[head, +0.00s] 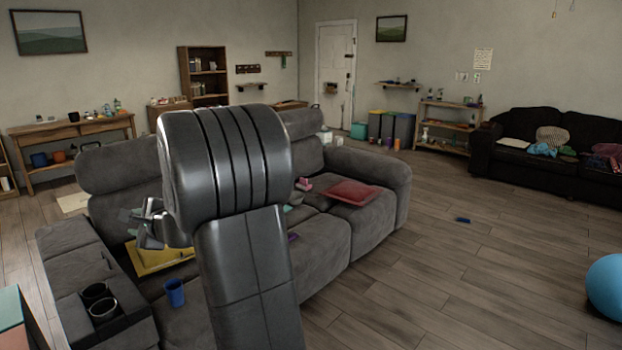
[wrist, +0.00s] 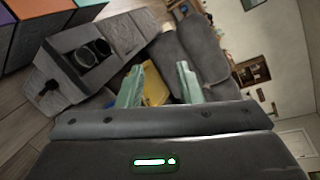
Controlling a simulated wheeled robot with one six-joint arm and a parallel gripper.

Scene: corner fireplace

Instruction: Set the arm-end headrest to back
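The grey sofa (head: 320,260) has padded headrests along its back. The headrest at the console end (head: 125,165) is a rounded roll above its backrest, and my arm hides its right part. In the wrist view, which is turned sideways, a grey headrest roll (wrist: 205,48) shows beyond the fingers. Another headrest (head: 303,124) shows to the right of my arm. My gripper (head: 143,224) is in front of the left backrest, below the headrest in the picture. In the wrist view its two pale green fingers (wrist: 161,80) are apart, with nothing held between them. I cannot tell the headrest's exact tilt.
A console with two cup holders (head: 102,302) is at the sofa's left end. The floor (head: 470,260) to the right is mostly clear.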

